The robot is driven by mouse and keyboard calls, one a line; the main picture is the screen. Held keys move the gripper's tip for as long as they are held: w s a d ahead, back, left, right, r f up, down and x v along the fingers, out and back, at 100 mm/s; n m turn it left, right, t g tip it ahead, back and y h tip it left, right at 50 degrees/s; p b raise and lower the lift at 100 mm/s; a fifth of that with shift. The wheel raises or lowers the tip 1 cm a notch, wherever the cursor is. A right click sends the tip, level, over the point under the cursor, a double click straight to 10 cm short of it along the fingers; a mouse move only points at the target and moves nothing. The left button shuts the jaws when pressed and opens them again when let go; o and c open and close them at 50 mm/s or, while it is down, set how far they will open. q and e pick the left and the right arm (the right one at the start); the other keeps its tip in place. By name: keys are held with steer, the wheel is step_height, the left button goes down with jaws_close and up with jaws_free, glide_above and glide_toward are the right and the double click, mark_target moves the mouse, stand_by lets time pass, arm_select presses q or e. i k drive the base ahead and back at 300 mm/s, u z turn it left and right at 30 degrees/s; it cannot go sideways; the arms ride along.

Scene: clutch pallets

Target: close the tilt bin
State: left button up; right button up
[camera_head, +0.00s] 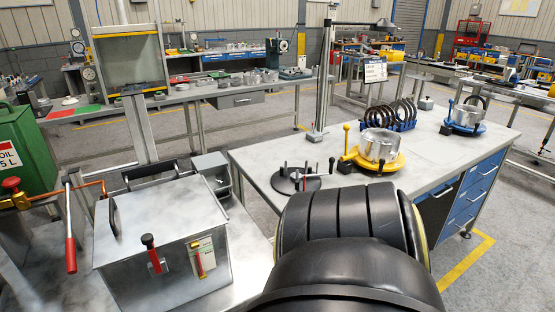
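No container here is clearly marked as the tilt bin. A large grey metal box (165,215) stands on the bench at lower left. Its flat top looks shut. It has a black handle on the left, another at the back, and a red-handled lever (151,254) and a label on the front. A smaller grey box (211,168) stands behind its right corner; whether it is open is unclear. A black rounded link of mine fills the bottom centre and hides part of the benches. Neither gripper shows in view.
A green oil can (24,150) and a red-handled lever (70,238) are at the left. The right workbench (440,150) holds a yellow fixture with a metal drum (379,146), black rings (402,112) and a black disc stand (296,180). Grey floor lies open behind.

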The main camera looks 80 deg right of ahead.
mark_target(224, 191)
steer(key=z, duration=2.05)
steer(key=k, duration=0.15)
